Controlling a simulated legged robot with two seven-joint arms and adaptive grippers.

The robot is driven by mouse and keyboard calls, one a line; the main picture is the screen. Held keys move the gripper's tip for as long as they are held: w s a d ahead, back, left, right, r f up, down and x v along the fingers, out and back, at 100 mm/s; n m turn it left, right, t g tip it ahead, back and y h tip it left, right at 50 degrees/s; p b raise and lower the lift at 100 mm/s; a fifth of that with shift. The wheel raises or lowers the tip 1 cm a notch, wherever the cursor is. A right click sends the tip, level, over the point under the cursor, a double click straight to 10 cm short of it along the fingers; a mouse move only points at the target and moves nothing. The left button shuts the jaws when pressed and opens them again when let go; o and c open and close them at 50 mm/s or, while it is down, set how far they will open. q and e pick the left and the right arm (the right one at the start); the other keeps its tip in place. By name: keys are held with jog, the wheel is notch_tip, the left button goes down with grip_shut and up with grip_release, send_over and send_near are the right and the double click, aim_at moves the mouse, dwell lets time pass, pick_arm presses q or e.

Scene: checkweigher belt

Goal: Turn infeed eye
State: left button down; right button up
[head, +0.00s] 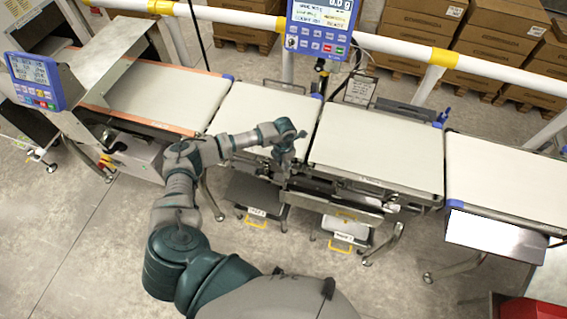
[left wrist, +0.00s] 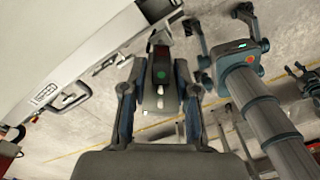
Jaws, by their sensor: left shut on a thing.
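My left gripper (head: 284,160) points down at the front edge of the belts, near the gap between the two middle ones. In the left wrist view its two fingers (left wrist: 158,92) stand on both sides of a small dark and grey eye (left wrist: 161,73) with a green light. It is shut on this eye. In the head view the eye is hidden or too small to make out at the gripper. My right gripper (left wrist: 222,32) shows only in the left wrist view, with its fingers apart and nothing seen between them.
A pale belt (head: 256,112) lies behind the left gripper, with another belt (head: 365,150) to its right. A blue display (head: 322,28) stands behind them, and another (head: 35,82) at the left. Boxes (head: 425,30) are stacked beyond the white and yellow rail (head: 400,48). Open floor lies at the front left.

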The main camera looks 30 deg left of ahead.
pick_arm(q)
jog(key=shift+n, duration=1.1)
jog(key=shift+w+d+r+n, duration=0.1)
jog(key=shift+d+n, duration=0.2)
jog(key=shift+n, duration=0.8)
jog(key=shift+n+p, duration=0.35)
jog(key=shift+n, duration=0.75)
pick_arm(e)
jog(key=shift+a+r, duration=0.15)
jog(key=shift+r, duration=0.15)
jog(key=shift+a, duration=0.2)
pick_arm(q)
jog(key=c, duration=0.9)
grip_release()
jog(key=shift+w, duration=0.1)
